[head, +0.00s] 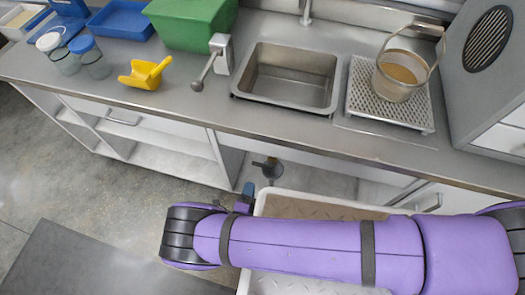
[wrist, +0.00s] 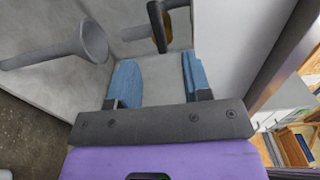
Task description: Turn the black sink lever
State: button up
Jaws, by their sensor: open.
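The black lever (head: 266,164) is under the sink (head: 290,75), in the open space below the counter, in the head view. In the wrist view a black bar with a yellowish part beside it, apparently this lever (wrist: 157,27), stands upright at the top, beyond the fingertips. My gripper (wrist: 160,82) is open, with its two blue fingers apart and nothing seen between them. In the head view my gripper (head: 248,190) shows only in part, just below and left of the lever; my purple arm hides what is behind it.
A grey flared pipe (wrist: 75,48) is at the left in the wrist view. A pale tray (head: 262,208) with a patterned floor lies below the lever, partly behind my arm. The counter's front edge (head: 225,128) overhangs the space. A grey ball-ended lever (head: 208,70) stands left of the sink.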

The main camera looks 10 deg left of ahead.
aim_at(258, 166)
jog(key=shift+n, duration=0.3)
jog(key=w, duration=0.7)
jog(key=w+d, duration=0.1)
jog(key=w, duration=0.3)
jog(key=shift+w+f, duration=0.15)
jog(key=shift+f, duration=0.15)
grip_shut()
